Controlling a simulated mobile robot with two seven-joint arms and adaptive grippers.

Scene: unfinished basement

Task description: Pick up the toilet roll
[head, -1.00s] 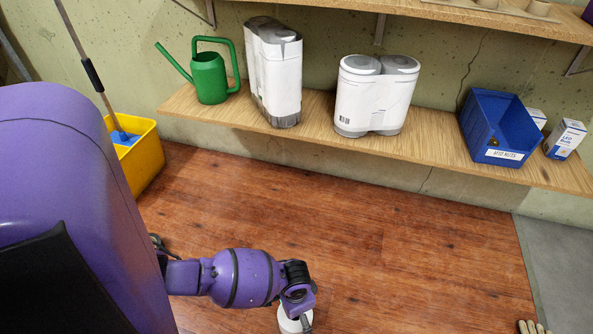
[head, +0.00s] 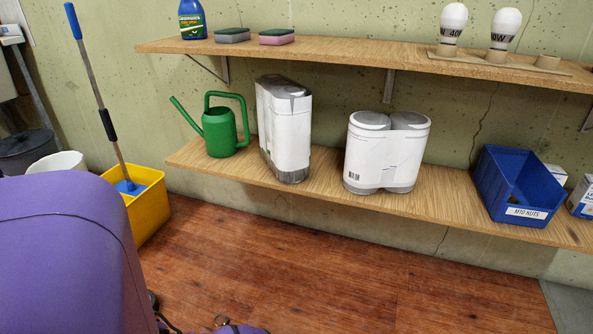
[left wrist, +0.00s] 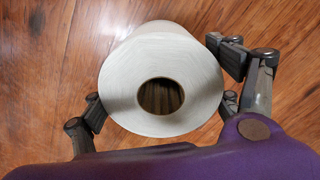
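The white toilet roll (left wrist: 122,90) is in the left wrist view, with the open end of its hollow core facing the camera. My left gripper (left wrist: 162,100) has its dark fingers on both sides of the roll, against its sides, and appears shut on it. Wooden floor shows behind the roll; I cannot tell how high it is above it. My right gripper is in neither view.
The lower shelf (head: 330,185) holds a green watering can (head: 220,132), two white wrapped packs (head: 285,130) (head: 385,155) and a blue bin (head: 517,188). The upper shelf (head: 350,55) holds sponges, a bottle and bulbs. A yellow bucket (head: 150,208) with a mop stands left. The floor (head: 290,275) ahead is clear.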

